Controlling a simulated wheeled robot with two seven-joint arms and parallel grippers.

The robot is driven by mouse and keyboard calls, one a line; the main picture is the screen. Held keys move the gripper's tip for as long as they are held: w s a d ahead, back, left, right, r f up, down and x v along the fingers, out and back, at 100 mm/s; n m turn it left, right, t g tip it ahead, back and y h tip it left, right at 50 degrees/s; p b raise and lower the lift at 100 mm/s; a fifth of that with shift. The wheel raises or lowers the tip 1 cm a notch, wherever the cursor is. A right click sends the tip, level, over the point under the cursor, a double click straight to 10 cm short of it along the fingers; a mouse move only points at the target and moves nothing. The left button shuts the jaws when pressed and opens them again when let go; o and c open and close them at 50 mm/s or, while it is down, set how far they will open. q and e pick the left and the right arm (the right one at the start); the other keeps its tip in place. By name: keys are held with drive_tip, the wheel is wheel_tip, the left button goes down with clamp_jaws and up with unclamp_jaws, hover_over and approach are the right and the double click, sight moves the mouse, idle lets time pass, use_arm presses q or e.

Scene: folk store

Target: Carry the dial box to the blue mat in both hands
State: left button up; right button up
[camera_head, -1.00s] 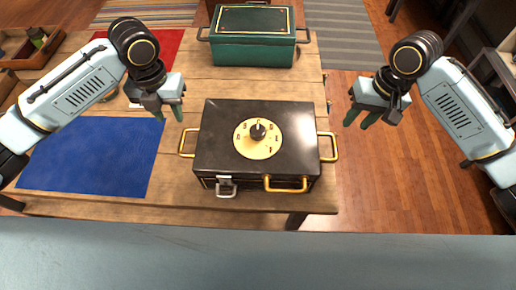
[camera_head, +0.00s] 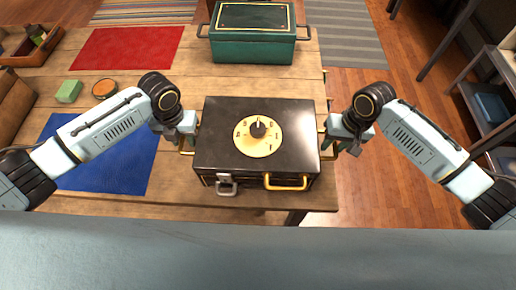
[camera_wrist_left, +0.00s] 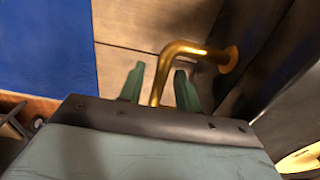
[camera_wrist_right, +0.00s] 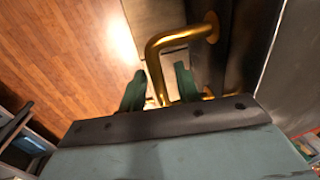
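The dial box (camera_head: 220,120) is black with a round cream dial (camera_head: 258,137) on its lid and brass side handles. It sits on the wooden table, right of the blue mat (camera_head: 118,176). My left gripper (camera_head: 184,142) is at the box's left handle; in the left wrist view its open fingers (camera_wrist_left: 158,85) stand either side of the brass bar (camera_wrist_left: 162,75). My right gripper (camera_head: 334,146) is at the right handle; in the right wrist view its open fingers (camera_wrist_right: 158,90) stand either side of that bar (camera_wrist_right: 155,62). My left arm hides part of the mat.
A green box (camera_head: 252,45) stands at the back of the table. A red mat (camera_head: 125,48), a green block (camera_head: 69,91) and a round tin (camera_head: 104,88) lie at the left. A shelf (camera_head: 490,115) stands at the right beyond open floor.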

use_arm(q)
drive_tip(key=shift+c, duration=0.4)
use_arm(e)
drive_tip(key=shift+f, duration=0.1)
drive_tip(key=shift+c, duration=0.4)
use_arm(q)
clamp_jaws()
use_arm(e)
clamp_jaws()
use_arm(q)
drive_tip(key=shift+w, duration=0.1)
use_arm(e)
drive_tip(key=shift+w, duration=0.1)
